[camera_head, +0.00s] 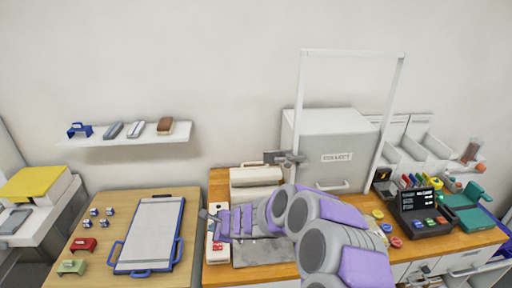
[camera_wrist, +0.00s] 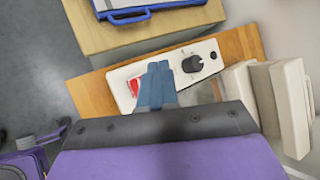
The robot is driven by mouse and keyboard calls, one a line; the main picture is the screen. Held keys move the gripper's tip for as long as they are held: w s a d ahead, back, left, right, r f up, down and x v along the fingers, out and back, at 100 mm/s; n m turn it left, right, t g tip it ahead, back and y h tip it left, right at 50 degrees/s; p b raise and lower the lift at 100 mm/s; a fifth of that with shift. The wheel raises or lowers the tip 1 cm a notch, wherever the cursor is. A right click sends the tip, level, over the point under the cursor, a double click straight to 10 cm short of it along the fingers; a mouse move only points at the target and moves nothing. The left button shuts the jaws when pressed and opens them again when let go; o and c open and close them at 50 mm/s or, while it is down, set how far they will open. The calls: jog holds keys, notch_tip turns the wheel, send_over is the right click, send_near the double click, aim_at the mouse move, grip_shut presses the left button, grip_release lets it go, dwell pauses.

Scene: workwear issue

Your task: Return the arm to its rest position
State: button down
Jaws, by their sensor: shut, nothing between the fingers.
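My arm, purple and grey, reaches from the lower right across the right-hand wooden counter (camera_head: 270,274) in the head view. My gripper (camera_head: 211,222) is at its left end, near a white control panel (camera_head: 218,250) at the counter's left edge. In the wrist view my gripper (camera_wrist: 156,85) has its blue-grey fingers together with nothing between them. They overlap the white panel (camera_wrist: 205,52), which carries a black knob (camera_wrist: 192,64) and a red part (camera_wrist: 134,86). I cannot tell how high the fingers are above the panel.
A grey cabinet (camera_head: 330,140) with a white frame stands behind the arm. Left is a table with a blue-edged clipboard tray (camera_head: 150,235). A wall shelf (camera_head: 122,140) holds brushes and blocks. A dark box (camera_head: 420,215) and teal tool (camera_head: 466,207) sit at right.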

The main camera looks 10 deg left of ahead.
jog(key=s+d+r+n+g+y, duration=0.1)
jog(key=s+r+n, duration=0.25)
jog(key=r, duration=0.25)
jog(key=s+r+n+g+y, duration=0.1)
jog(key=s+r+n+y, duration=0.2)
jog(key=r, duration=0.4)
jog(key=s+d+r+n+g+h+b, duration=0.1)
jog(key=s+d+r+n+h+b, duration=0.15)
jog(key=s+d+n, duration=0.45)
jog(key=s+d+f+n+g+h, duration=0.1)
jog(key=s+d+h, duration=0.3)
jog(key=s+d, duration=1)
jog(key=s+d+f+n+g+h, duration=0.1)
jog(key=s+d+h, duration=0.4)
jog(key=s+d, duration=0.9)
jog(key=shift+d+f+g+b, duration=0.2)
jog(key=shift+f+g+b, duration=0.25)
jog(key=shift+g, duration=0.55)
jog(key=shift+n, duration=0.25)
